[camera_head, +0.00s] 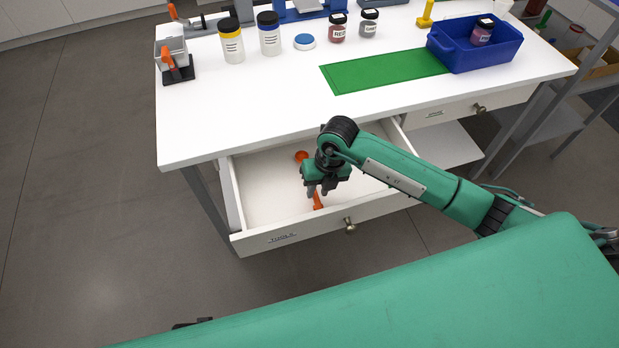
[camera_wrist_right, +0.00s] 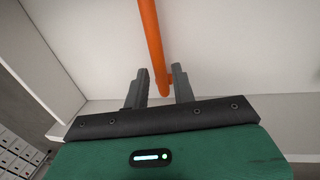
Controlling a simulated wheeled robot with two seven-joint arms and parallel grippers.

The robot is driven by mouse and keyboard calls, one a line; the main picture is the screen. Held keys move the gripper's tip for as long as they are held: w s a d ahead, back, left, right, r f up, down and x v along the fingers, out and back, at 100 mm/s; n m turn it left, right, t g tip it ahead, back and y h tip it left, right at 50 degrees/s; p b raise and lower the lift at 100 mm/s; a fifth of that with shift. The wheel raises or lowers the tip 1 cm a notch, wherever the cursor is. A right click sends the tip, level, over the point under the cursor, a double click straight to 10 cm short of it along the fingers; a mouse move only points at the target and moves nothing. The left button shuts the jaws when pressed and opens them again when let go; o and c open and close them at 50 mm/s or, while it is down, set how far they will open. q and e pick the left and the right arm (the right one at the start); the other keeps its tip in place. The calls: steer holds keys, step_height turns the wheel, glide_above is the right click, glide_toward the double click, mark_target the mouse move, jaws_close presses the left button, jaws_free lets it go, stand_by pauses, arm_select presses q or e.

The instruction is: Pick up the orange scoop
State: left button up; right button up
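The orange scoop (camera_head: 318,201) lies in the open drawer (camera_head: 262,213) under the left part of the table. Its orange round end shows beyond my right gripper, and its handle end shows on the near side. In the right wrist view, the handle (camera_wrist_right: 152,45) runs down the picture to between the two fingertips (camera_wrist_right: 160,83). The fingers are open, with a gap on each side of the handle. My left gripper is not in view.
The drawer walls and labelled front surround my gripper; the table edge (camera_head: 270,142) is just behind. On the white tabletop are several jars, a green mat (camera_head: 385,70), a blue bin (camera_head: 462,57) and a grey holder with orange-handled items (camera_head: 176,75). The drawer's left part is bare.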

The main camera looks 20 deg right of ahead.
steer(key=shift+a+f, duration=0.25)
steer(key=shift+f, duration=0.8)
jaws_close()
steer(key=shift+r, duration=0.1)
